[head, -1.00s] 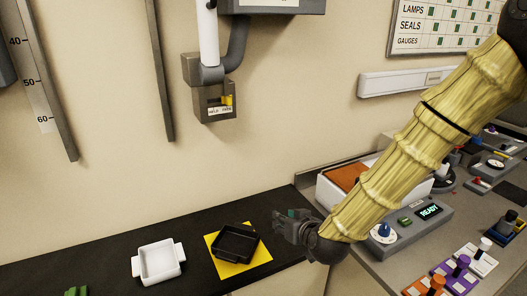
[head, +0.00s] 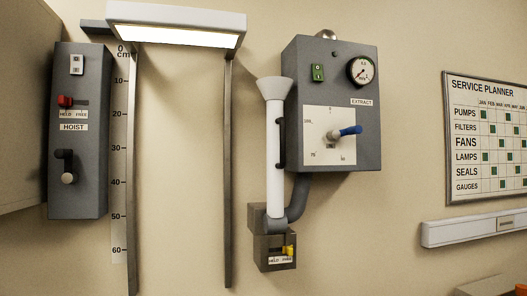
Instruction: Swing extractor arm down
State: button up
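The extractor arm (head: 274,150) is a white tube standing upright on the wall, with a pale funnel-shaped hood (head: 275,89) at its top. A dark handle (head: 281,142) shows along its right side. Its lower end meets a grey elbow (head: 274,224) whose duct runs up to the grey extract box (head: 362,120). Below the elbow is a grey latch block (head: 263,250) with a yellow lever (head: 289,251) on the right, above a label reading HELD and FREE. My gripper is not in view.
The extract box carries a green switch (head: 318,73), a round gauge (head: 361,70) and a blue-handled dial (head: 348,131). A lit lamp (head: 180,32) hangs between rails to the left. A hoist box (head: 79,140) is further left. A planner board (head: 487,137) hangs right.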

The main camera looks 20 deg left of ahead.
aim_at(274, 90)
jog(key=u, duration=0.55)
jog(key=k, duration=0.6)
jog(key=u, duration=0.35)
